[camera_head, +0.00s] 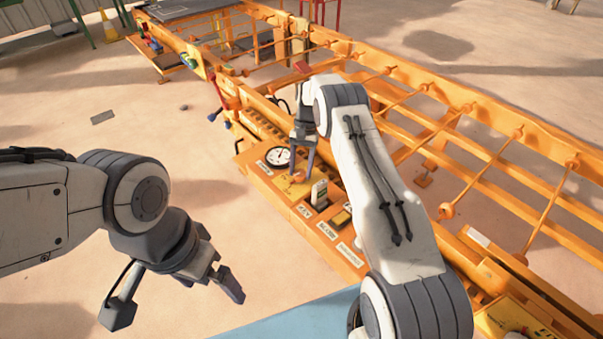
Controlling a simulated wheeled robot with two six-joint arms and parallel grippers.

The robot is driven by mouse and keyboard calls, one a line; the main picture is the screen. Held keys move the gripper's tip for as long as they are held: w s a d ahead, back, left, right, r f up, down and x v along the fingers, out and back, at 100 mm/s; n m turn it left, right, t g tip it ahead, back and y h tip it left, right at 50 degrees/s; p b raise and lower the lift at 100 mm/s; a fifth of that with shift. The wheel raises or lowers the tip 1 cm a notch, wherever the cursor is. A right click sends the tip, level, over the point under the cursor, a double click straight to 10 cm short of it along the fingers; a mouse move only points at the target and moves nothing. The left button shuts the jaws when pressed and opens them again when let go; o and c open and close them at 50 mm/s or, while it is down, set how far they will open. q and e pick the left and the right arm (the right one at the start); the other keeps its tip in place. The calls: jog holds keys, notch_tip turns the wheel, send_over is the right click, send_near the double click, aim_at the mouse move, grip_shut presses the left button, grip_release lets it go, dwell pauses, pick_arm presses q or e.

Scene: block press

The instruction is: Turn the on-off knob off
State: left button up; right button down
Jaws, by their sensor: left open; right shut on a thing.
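The orange control panel (283,190) of the press carries a round white gauge (278,156), a white and dark switch (319,193) and a yellow button (342,218). My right gripper (301,168) reaches down to the panel between the gauge and the switch, with its fingers closed around the on-off knob there. The fingers mostly hide the knob, and its setting cannot be read. My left gripper (178,305) is open and empty, apart from the panel, over the floor at the lower left.
The orange press frame (420,90) with several rails and crossbars runs from the upper left to the lower right. Red and blue handles (222,103) stick out from its near side. A blue surface (290,320) lies at the bottom.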

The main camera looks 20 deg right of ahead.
pick_arm(q)
jog(key=shift+f+b, duration=0.4)
jog(key=shift+f, duration=0.15)
pick_arm(e)
jog(key=shift+w+n+h, duration=0.15)
jog(key=shift+n+h, duration=0.35)
jog(key=shift+n, duration=0.6)
jog(key=shift+r, duration=0.1)
jog(key=shift+c, duration=1.3)
grip_release()
